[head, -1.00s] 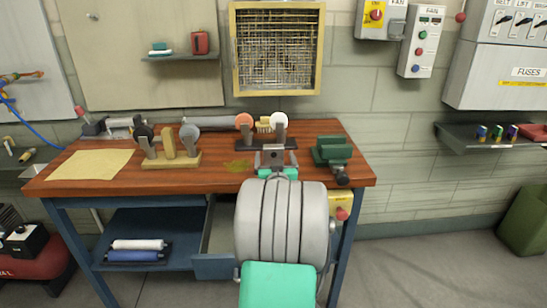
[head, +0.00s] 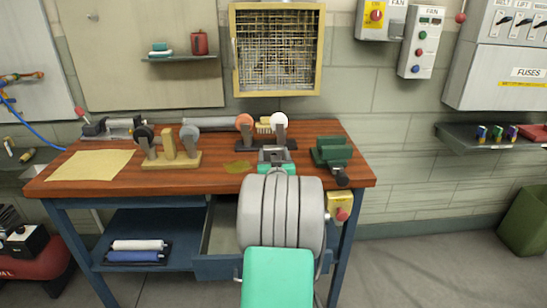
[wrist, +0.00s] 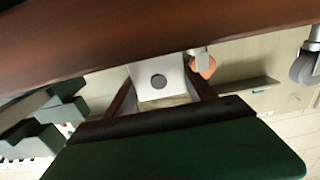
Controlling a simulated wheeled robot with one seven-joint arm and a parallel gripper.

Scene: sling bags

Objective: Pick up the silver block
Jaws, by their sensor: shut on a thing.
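The silver block (wrist: 158,82) is a pale metallic block with a dark round spot on its face. It sits between the two fingers of my gripper (wrist: 162,100) in the wrist view, and the fingers are shut on it. In the head view my gripper (head: 275,156) is over the front right part of the wooden workbench (head: 215,180), and only a small part of the block shows past my wrist. I cannot tell whether the block touches the bench top.
A green stepped vise (head: 331,152) stands close to the right of my gripper. A dark stand with an orange disc (head: 244,121) and a white disc (head: 279,120) is just behind. A wooden stand (head: 171,158) is to the left. An open drawer (head: 222,235) is below.

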